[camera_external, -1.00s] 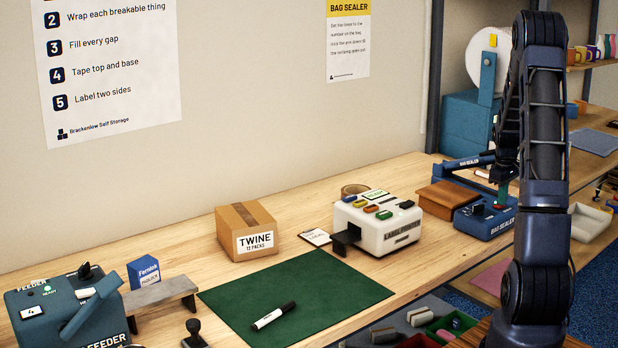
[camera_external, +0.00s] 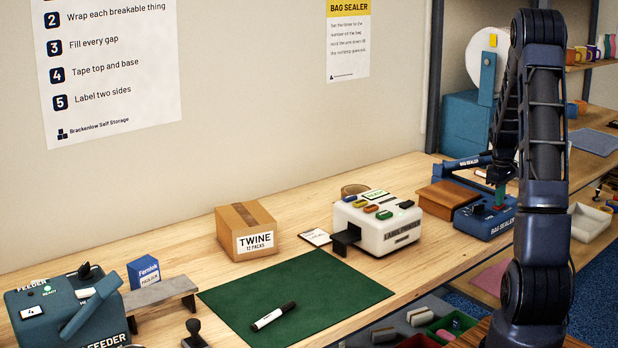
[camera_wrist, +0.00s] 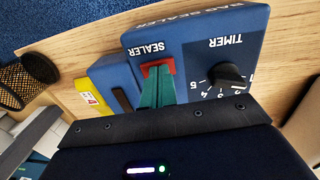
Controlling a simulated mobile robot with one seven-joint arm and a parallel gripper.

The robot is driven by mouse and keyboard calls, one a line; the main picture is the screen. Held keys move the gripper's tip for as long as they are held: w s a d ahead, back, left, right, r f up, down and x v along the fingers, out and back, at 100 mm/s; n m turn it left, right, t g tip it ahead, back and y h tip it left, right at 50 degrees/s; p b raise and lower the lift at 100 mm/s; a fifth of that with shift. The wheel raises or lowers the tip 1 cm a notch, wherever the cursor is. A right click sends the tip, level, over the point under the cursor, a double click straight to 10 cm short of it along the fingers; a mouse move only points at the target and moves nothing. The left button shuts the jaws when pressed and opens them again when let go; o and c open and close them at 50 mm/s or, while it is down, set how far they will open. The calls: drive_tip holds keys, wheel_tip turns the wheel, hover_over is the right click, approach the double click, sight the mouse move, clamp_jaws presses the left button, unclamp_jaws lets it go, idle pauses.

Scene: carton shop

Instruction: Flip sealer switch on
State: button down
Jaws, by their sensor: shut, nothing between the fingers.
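The blue bag sealer (camera_external: 470,222) stands at the right end of the wooden bench in the external view. In the wrist view its top (camera_wrist: 200,50) appears upside down, with the SEALER label beside a red switch (camera_wrist: 145,70) and a black timer knob (camera_wrist: 231,75) to the right. My gripper (camera_wrist: 158,74) is shut and empty; its green fingers reach to the red switch and cover part of it. I cannot tell whether they touch it or which way it is set. In the external view my gripper (camera_external: 500,194) is small, over the sealer's top.
The white label printer (camera_external: 378,232) and a brown block (camera_external: 446,200) stand left of the sealer. A teal machine with a white roll (camera_external: 482,58) is behind. A black mesh cup (camera_wrist: 28,75) is at the wrist view's left. The green mat (camera_external: 296,296) holds only a marker.

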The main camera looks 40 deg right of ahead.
wheel_tip(320, 180, up, 14)
drive_tip(key=a, duration=0.2)
idle(0.4)
drive_tip(key=shift+w+d, duration=0.1)
drive_tip(key=shift+d, duration=0.65)
drive_tip(key=f, duration=0.4)
drive_tip(key=d+f, duration=0.1)
drive_tip(key=f, duration=0.4)
drive_tip(key=d+f, duration=0.1)
drive_tip(key=f, duration=0.4)
